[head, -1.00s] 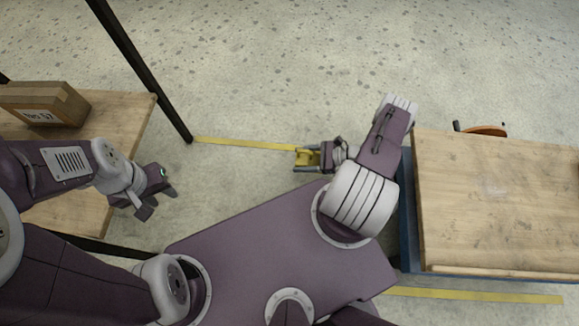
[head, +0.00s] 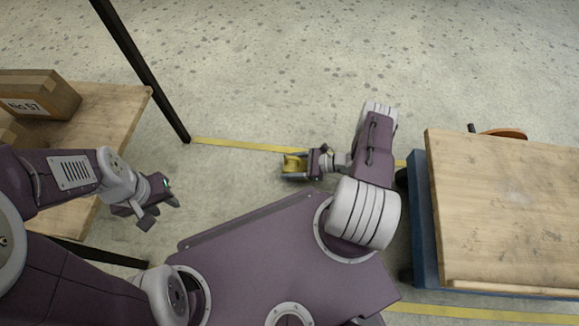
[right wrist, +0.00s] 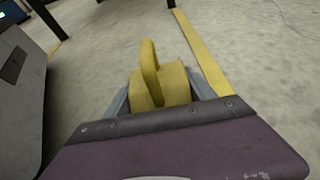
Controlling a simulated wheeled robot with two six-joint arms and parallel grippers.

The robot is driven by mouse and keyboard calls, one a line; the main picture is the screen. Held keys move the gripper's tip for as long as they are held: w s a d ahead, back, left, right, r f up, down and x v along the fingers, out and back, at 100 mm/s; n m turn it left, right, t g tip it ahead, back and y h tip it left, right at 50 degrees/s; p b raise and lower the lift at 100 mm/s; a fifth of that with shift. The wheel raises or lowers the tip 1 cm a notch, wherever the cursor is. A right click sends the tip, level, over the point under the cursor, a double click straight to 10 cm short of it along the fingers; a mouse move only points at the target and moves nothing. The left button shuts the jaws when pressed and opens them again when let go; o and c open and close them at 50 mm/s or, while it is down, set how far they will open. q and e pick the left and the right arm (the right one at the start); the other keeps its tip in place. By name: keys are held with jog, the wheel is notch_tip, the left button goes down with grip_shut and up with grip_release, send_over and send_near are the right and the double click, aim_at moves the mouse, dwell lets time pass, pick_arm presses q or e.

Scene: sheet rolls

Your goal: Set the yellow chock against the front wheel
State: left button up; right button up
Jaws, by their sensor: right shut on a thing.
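The yellow chock (head: 293,163) is between the jaws of my right gripper (head: 291,166), left of the cart and close to the floor. In the right wrist view the chock (right wrist: 176,84) shows its upright loop handle, with grey fingers on both sides. The cart (head: 500,205) has a wooden top and a blue frame. A dark wheel (head: 402,179) shows at its far left corner and another wheel (head: 405,274) at its near left corner. The chock is apart from both. My left gripper (head: 163,211) is open and empty beside the wooden table at left.
The wooden table (head: 112,112) at left carries cardboard boxes (head: 38,95) and has a black post (head: 145,75). A yellow floor line (head: 245,145) runs behind my right gripper. The far floor is clear.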

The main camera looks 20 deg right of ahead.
jog(key=o, duration=1.8)
jog(key=shift+f, duration=0.1)
jog(key=p+v, duration=0.1)
jog(key=v, duration=0.2)
jog(key=p+v, duration=0.2)
jog(key=v, duration=0.2)
jog(key=p+v, duration=0.1)
jog(key=v, duration=0.3)
jog(key=shift+w+r, duration=0.1)
jog(key=shift+r, duration=0.15)
jog(key=shift+s+d+r, duration=0.1)
jog(key=shift+s+d, duration=0.25)
jog(key=shift+d, duration=0.05)
jog(key=s+a+r+n+g+h, duration=0.1)
jog(key=a+r+n+g+h, duration=0.1)
jog(key=r+n, duration=0.6)
jog(key=s+a+r+n+g+h, duration=0.2)
jog(key=a+r+n+h, duration=0.3)
jog(key=r+n, duration=0.3)
jog(key=s+a+r+n+g+h, duration=0.1)
jog(key=a+r+n+h, duration=0.3)
jog(key=r+n, duration=0.4)
notch_tip(320, 180, up, 4)
jog(key=shift+s+a+f+g, duration=0.15)
jog(key=shift+a+g, duration=0.15)
jog(key=shift+g, duration=0.2)
jog(key=shift+p, duration=0.3)
